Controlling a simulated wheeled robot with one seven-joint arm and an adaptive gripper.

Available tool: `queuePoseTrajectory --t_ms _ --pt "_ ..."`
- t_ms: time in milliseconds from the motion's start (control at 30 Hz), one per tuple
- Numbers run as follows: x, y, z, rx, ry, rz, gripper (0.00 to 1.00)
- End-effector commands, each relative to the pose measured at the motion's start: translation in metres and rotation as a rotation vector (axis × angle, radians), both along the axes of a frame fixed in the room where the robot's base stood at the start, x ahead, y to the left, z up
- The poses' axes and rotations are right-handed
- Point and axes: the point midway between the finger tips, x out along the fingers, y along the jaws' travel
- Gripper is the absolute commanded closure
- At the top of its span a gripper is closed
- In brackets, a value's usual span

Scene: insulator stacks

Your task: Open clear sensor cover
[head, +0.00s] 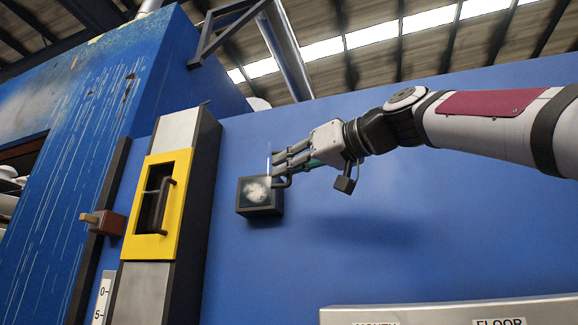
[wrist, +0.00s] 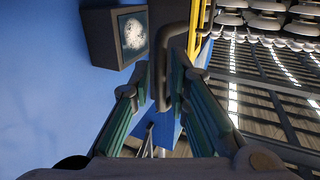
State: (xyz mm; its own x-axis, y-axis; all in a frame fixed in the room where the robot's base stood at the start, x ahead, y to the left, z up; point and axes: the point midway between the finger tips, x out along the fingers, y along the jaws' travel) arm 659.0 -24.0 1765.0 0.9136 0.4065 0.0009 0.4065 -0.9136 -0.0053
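The sensor is a small dark box (head: 260,196) on the blue wall, its square face showing a whitish, smudged patch. In the wrist view the box (wrist: 116,36) is at the upper left. A thin pale upright line (head: 268,160) above the box may be the clear cover's edge, but I cannot be sure. A dark bent handle (wrist: 164,75) lies between my fingers. My gripper (head: 283,166) is at the box's right side, and its fingers (wrist: 163,80) are apart with the handle between them. A narrow gap seems to show; contact is unclear.
A yellow-framed panel (head: 137,247) with a dark handle stands to the left of the box. A pale sign (head: 450,313) is at the lower right. The blue wall right of the box is mostly bare.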

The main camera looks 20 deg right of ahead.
Motion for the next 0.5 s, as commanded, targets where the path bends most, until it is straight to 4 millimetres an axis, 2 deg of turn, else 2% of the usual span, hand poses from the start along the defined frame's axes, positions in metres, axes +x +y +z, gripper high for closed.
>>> queuePoseTrajectory --t_ms 267,367,500 --pt "-0.003 -0.001 0.000 -0.001 0.000 0.001 0.83" --pt "-0.012 -0.005 0.000 0.000 -0.001 0.001 0.83" --pt "-0.036 -0.016 0.001 0.001 -0.003 0.000 0.83"
